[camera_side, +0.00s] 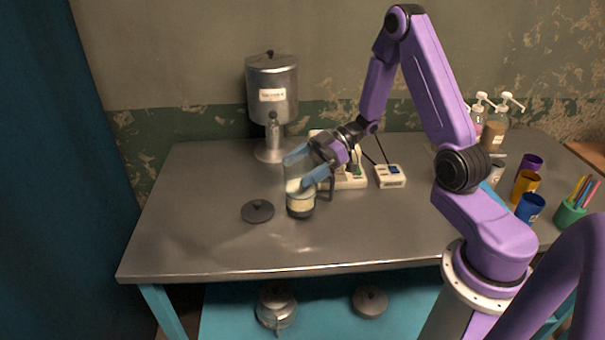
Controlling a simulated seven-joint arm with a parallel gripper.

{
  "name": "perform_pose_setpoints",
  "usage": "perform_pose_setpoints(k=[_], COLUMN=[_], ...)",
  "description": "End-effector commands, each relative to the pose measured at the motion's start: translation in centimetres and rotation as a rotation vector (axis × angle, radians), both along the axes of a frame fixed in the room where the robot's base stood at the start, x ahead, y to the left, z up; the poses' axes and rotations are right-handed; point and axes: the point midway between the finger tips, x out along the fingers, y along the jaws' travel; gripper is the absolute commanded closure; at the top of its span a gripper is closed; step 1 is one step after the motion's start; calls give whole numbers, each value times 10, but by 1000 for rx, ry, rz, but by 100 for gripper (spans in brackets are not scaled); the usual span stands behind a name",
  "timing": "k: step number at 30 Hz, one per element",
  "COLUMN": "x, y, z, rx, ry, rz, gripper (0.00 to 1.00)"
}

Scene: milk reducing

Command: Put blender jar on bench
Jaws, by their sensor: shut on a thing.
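The blender jar (300,200) has a pale, see-through upper body and a dark band near its bottom. It looks upright at the middle left of the grey metal bench (210,250). My gripper (307,168) is shut on the upper part of the jar, with its blue fingers around it. The jar's bottom is on or just above the bench top; I cannot tell which. A dark handle shows on the jar's right side. My fingers hide part of the jar's rim.
A dark round lid (257,211) lies left of the jar. A metal dispenser (271,95) stands behind. A white blender base (350,178) and a small white switch box (390,176) are to the right. Pump bottles and coloured cups (529,207) stand far right. The front left bench is clear.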

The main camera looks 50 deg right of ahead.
Motion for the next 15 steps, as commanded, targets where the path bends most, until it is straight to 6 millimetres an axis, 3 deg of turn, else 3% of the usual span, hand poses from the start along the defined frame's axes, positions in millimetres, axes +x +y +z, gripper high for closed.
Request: perform_pose_setpoints(k=[5, 15], x=[0, 0], y=[0, 0], z=[-14, -16], rx=[1, 0], ry=[-1, -2], rz=[-1, -1], gripper=[74, 74])
